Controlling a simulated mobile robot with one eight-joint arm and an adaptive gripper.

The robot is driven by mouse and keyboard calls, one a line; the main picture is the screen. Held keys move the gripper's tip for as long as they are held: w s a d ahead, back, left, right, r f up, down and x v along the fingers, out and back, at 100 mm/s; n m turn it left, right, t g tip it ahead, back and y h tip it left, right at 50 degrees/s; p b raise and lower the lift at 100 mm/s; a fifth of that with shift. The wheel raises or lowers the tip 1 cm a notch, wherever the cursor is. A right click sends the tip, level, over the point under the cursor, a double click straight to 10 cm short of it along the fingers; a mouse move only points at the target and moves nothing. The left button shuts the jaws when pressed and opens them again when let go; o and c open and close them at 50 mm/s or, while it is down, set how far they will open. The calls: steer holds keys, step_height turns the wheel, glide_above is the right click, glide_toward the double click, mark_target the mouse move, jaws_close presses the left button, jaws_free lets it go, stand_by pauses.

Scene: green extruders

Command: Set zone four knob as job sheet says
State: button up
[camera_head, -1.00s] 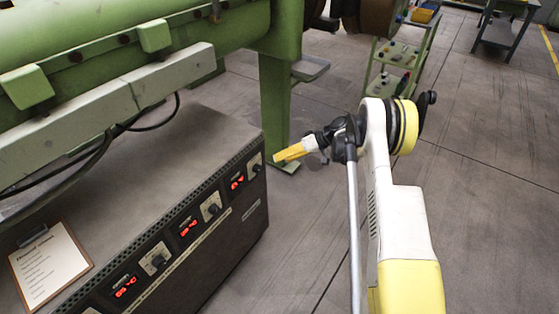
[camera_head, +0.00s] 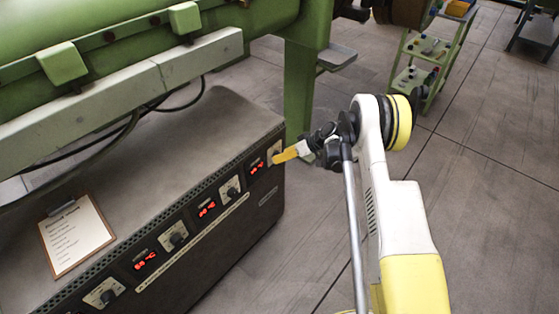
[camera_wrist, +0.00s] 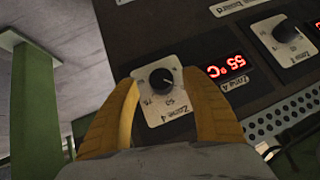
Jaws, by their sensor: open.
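The zone four knob (camera_wrist: 162,79) is a round black dial on a white plate marked "Zone 4", with a pale pointer line. In the wrist view it sits between the two yellow fingers of my gripper (camera_wrist: 161,78), which stand apart on either side of it. I cannot tell whether they touch it. The red display (camera_wrist: 227,66) beside it reads 55 °C, upside down. In the head view my gripper (camera_head: 277,158) is at the cabinet's far right end and partly covers the knob plate (camera_head: 273,150). The job sheet (camera_head: 76,236) lies on a clipboard; its text is too small to read.
The dark control cabinet (camera_head: 225,241) carries other knobs and red displays along its front. A neighbouring knob (camera_wrist: 283,32) is at the wrist view's upper right. Green machinery (camera_head: 150,20) overhangs the cabinet. The floor (camera_head: 480,220) to the right is clear.

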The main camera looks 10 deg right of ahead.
steer(key=shift+x, duration=1.05)
steer(key=shift+c, duration=0.5)
steer(key=c, duration=1.1)
steer(key=shift+d+m+g+y, duration=0.1)
steer(key=shift+m+g+y, duration=0.3)
steer(key=shift+y, duration=0.6)
